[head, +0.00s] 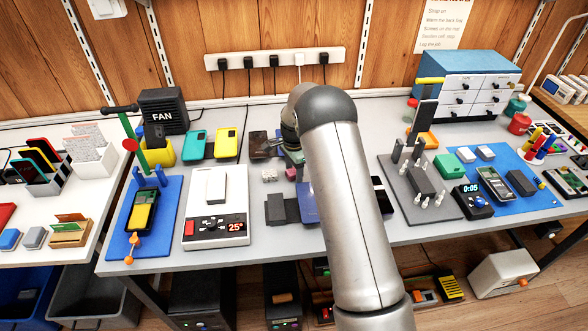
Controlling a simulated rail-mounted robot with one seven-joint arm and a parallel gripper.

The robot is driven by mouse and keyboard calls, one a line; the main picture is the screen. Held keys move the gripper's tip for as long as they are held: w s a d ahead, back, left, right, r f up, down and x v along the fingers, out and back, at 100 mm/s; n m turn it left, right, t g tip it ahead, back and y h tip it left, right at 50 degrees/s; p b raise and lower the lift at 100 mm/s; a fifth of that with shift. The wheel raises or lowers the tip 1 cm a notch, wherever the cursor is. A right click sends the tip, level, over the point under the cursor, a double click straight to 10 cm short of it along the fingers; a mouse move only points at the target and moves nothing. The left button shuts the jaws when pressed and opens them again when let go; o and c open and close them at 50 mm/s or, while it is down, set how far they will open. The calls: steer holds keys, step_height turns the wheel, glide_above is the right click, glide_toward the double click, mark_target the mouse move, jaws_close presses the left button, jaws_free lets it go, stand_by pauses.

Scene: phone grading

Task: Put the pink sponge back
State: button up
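I cannot make out a pink sponge for certain. A small pale pinkish block (269,175) lies on the grey table (240,258) left of my arm. It is too small to identify. My gripper (293,158) is at the middle of the table, pointing down behind my arm. It is just beyond and right of that block. Its fingertips are mostly hidden, so I cannot see whether it is open or what it may hold.
A heat plate with a display (216,211), a blue mat with a phone stand (172,200) and dark pads (283,208) stand left of my arm. A grey fixture plate (410,205), a blue mat (535,200) and a drawer cabinet (468,75) stand right.

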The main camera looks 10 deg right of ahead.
mark_target(294, 171)
step_height(294, 171, up, 12)
steer(key=s+r+n, duration=0.4)
steer(key=s+r, duration=0.3)
steer(key=s, duration=0.2)
steer(key=s+a+n, duration=0.1)
steer(key=s+n, duration=0.9)
steer(key=s, duration=2.1)
steer(key=shift+s+f+n+b, duration=0.15)
steer(key=shift+s+n+b, duration=0.05)
steer(key=shift+n+b, duration=0.2)
